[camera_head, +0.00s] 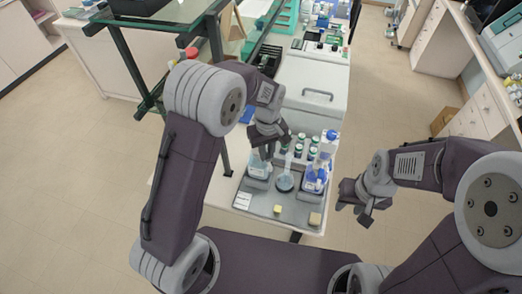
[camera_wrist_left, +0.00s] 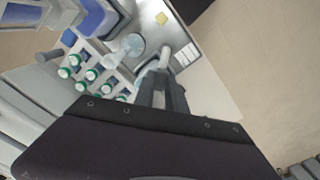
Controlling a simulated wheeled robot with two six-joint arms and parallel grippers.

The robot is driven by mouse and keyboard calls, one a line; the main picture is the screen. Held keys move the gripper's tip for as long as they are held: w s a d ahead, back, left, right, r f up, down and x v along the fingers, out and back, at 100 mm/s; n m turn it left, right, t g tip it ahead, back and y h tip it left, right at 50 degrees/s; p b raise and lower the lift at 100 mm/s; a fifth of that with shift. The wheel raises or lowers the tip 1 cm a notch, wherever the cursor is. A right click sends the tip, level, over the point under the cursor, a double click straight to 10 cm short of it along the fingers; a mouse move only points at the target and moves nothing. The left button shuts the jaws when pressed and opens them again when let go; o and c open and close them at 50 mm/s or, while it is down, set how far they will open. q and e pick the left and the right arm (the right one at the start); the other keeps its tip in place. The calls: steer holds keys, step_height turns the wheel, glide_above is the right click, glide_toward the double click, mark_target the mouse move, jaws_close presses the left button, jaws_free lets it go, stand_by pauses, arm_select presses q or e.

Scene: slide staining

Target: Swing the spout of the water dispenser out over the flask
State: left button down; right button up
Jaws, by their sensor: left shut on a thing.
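The flask (camera_head: 285,183) stands on the grey tray, a clear conical vessel with a narrow neck; it also shows in the left wrist view (camera_wrist_left: 130,46). My right gripper (camera_head: 356,202) is open and empty, right of the tray.
Green-capped vials (camera_head: 299,148) stand in a rack behind the flask. A white box (camera_head: 312,85) stands behind.

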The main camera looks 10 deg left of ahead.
arm_select(q)
steer(key=w+d+n+p, duration=0.2)
steer(key=w+n, duration=0.3)
steer(key=n, duration=0.5)
steer(key=shift+w+d+n, duration=0.3)
steer(key=shift+d+n, duration=0.1)
steer(key=shift+d, duration=0.35)
steer(key=c, duration=1.4)
jaws_free()
steer(key=shift+o, duration=0.2)
step_height(320, 180, up, 9)
steer(key=b, duration=0.2)
steer(key=shift+b, duration=0.35)
